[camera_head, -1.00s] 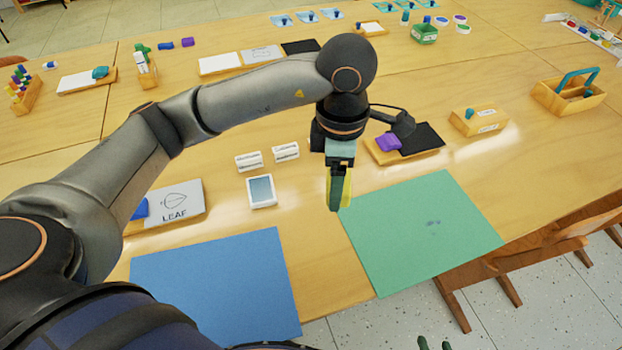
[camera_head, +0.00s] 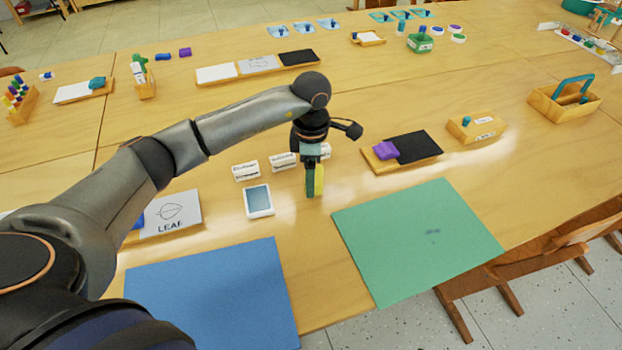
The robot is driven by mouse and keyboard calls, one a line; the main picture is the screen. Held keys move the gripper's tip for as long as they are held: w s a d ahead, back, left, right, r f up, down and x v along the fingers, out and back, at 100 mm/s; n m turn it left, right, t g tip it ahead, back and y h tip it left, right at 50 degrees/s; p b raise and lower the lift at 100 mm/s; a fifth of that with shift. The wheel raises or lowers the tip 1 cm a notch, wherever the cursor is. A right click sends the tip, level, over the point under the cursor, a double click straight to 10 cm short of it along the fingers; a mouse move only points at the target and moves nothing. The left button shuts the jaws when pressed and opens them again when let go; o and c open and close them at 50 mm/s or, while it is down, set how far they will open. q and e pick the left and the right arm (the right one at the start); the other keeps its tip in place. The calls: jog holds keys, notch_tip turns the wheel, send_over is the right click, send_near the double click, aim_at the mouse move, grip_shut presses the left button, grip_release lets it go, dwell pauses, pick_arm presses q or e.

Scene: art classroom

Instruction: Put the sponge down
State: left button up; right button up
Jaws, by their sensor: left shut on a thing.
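My left gripper (camera_head: 313,166) points down over the middle of the table. It is shut on the sponge (camera_head: 319,182), a narrow yellow and dark green piece held upright below the wrist. The sponge is between the white tablet (camera_head: 258,201) and the green mat (camera_head: 418,240). I cannot tell whether its lower end touches the table. My right gripper is not in view.
A blue mat (camera_head: 215,295) lies at the front left. Small white label blocks (camera_head: 246,171) stand just left of the gripper. A tray with a purple block (camera_head: 385,151) and black board (camera_head: 418,147) lies to the right. Bare wood separates the mats.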

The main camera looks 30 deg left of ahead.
pick_arm(q)
jog(key=shift+f, duration=0.8)
jog(key=shift+f, duration=0.1)
jog(key=o, duration=1.2)
notch_tip(320, 180, up, 12)
jog(key=shift+r+p, duration=0.15)
jog(key=shift+p, duration=0.3)
